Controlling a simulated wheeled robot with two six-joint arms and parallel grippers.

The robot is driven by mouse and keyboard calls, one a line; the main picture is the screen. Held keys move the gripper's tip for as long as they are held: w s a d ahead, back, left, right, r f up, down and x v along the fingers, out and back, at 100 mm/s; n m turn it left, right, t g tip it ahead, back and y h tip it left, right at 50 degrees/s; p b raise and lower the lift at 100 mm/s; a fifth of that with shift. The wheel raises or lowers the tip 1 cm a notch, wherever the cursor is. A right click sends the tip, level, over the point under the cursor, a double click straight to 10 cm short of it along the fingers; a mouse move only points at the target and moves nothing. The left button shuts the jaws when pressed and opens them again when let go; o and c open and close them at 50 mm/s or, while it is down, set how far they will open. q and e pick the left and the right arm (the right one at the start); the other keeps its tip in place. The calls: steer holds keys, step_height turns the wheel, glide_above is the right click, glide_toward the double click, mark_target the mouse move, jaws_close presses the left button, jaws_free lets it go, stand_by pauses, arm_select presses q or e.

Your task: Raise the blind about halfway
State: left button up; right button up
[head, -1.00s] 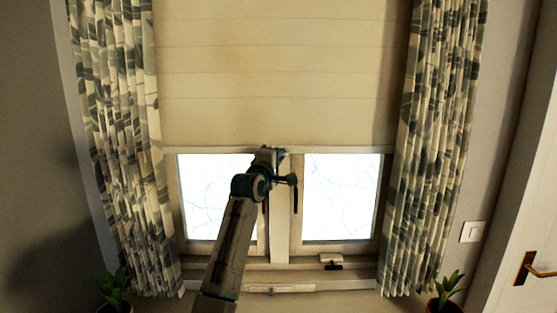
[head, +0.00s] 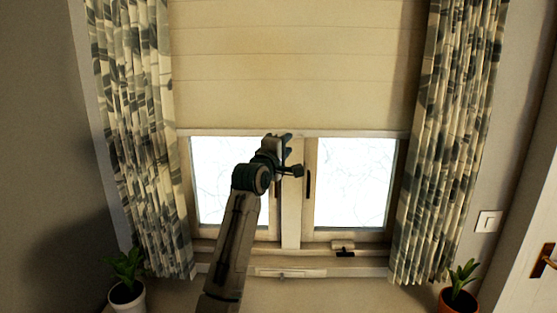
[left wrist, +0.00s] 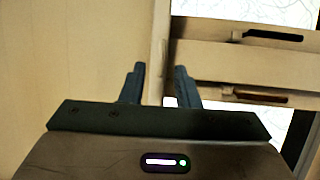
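The cream blind (head: 300,70) hangs in front of the upper window, and its pale bottom rail (head: 355,133) lies above the visible glass. My left gripper (head: 286,143) is at this rail, near the window's centre post. In the left wrist view, the two dark fingertips of my left gripper (left wrist: 159,76) stand apart on either side of the rail (left wrist: 160,45). The blind's fabric (left wrist: 75,60) fills the left of that view. Whether the fingers press on the rail is not clear. My right gripper is not in view.
Patterned curtains (head: 135,130) (head: 455,130) hang on both sides. The window frame has a dark handle (head: 308,184) and a sill (head: 345,264) below. Potted plants (head: 127,270) (head: 459,275) stand at both lower sides. A light switch (head: 488,222) and a door (head: 535,285) are at the right.

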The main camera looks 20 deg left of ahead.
arm_select(q)
steer(key=shift+s+a+f+b, duration=0.1)
steer(key=shift+s+b, duration=0.2)
steer(key=shift+s, duration=0.65)
steer(key=shift+s+a+f+b, duration=0.15)
steer(key=shift+s+b, duration=0.15)
steer(key=shift+s, duration=0.7)
steer(key=shift+s+a+f+b, duration=0.1)
steer(key=shift+s+b, duration=0.2)
steer(key=shift+s, duration=0.65)
steer(key=shift+f, duration=0.1)
